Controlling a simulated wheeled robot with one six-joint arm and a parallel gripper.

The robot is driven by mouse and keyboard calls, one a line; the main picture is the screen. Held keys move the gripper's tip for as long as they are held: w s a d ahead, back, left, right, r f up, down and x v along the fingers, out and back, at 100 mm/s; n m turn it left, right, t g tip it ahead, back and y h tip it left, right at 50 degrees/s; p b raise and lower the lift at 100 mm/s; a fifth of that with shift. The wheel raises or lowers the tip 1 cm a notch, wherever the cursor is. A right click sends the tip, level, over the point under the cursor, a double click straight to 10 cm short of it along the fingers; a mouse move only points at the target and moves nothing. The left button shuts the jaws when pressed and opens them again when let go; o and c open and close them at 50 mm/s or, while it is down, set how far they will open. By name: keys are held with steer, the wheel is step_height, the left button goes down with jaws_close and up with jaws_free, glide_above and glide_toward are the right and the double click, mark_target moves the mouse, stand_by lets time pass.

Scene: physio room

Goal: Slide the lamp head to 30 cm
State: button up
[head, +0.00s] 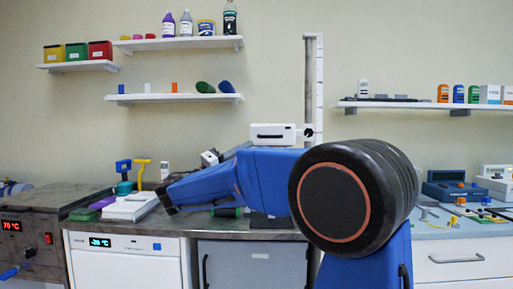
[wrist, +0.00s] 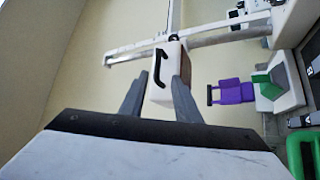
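The lamp head is a white box with a black handle (head: 272,135). It sits low on an upright grey post with a white scale strip (head: 313,80); the scale figures are too small to read. In the wrist view the lamp head (wrist: 160,92) lies ahead, and the post (wrist: 225,38) runs across the picture beyond it. My gripper (wrist: 158,88) is open, with one grey finger to each side of the lamp head. I cannot tell whether either finger touches it. In the head view my blue arm hides the area below the lamp head.
Wall shelves hold bottles (head: 187,23), coloured boxes (head: 76,52) and small items. A steel counter with a heater reading 70 °C (head: 28,238) is at left. A blue device (head: 452,188) stands on the right worktop. Wall space left of the post is open.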

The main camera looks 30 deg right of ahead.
steer(key=v, duration=0.8)
steer(key=shift+f, duration=0.1)
steer(key=s+d+f+n+g+y, duration=0.1)
steer(key=s+d+f+n+y, duration=0.1)
steer(key=s+d+f+y, duration=0.5)
steer(key=s+d+f+n+g+y, duration=0.1)
steer(key=s+d+f+y, duration=0.35)
steer(key=s+f, duration=0.8)
steer(key=s+a+f+t+y, duration=0.3)
steer(key=s+a+f+y, duration=0.7)
steer(key=s+a+f, duration=0.3)
step_height(320, 180, down, 4)
steer(key=shift+s+a+r, duration=0.15)
steer(key=shift+s+a, duration=0.05)
steer(key=shift+s, duration=0.15)
steer(key=shift+y, duration=0.25)
